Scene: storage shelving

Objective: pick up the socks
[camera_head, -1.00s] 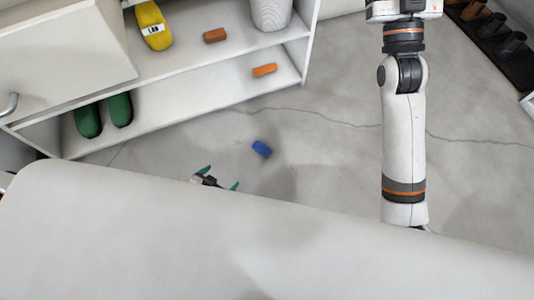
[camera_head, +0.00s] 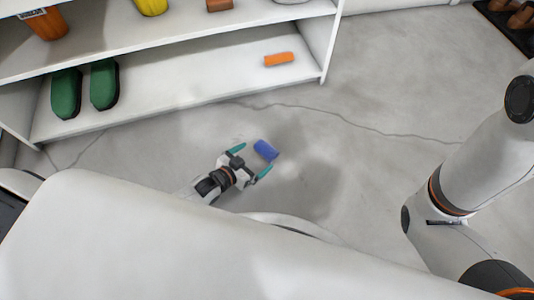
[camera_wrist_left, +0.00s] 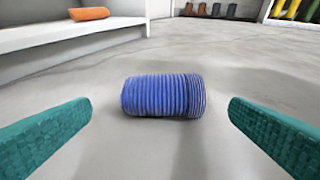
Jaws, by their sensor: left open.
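The socks are a blue ribbed roll (camera_head: 265,150) lying on the grey floor in front of the shelf. In the left wrist view the blue roll (camera_wrist_left: 163,96) lies on its side, centred ahead between the teal fingers. My left gripper (camera_head: 251,162) is open, low over the floor, with its fingertips just short of the roll. The gap between the fingers (camera_wrist_left: 160,115) is empty, and neither finger appears to touch the roll. My right arm shows at the right of the head view, but its gripper is out of the picture.
A white shelf (camera_head: 190,98) stands behind, with green shoes (camera_head: 104,85) and an orange roll (camera_head: 279,59) on its lower board. An orange pot (camera_head: 47,24) and a yellow item (camera_head: 151,6) stand above. Bare floor (camera_head: 370,95) lies to the right of the socks.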

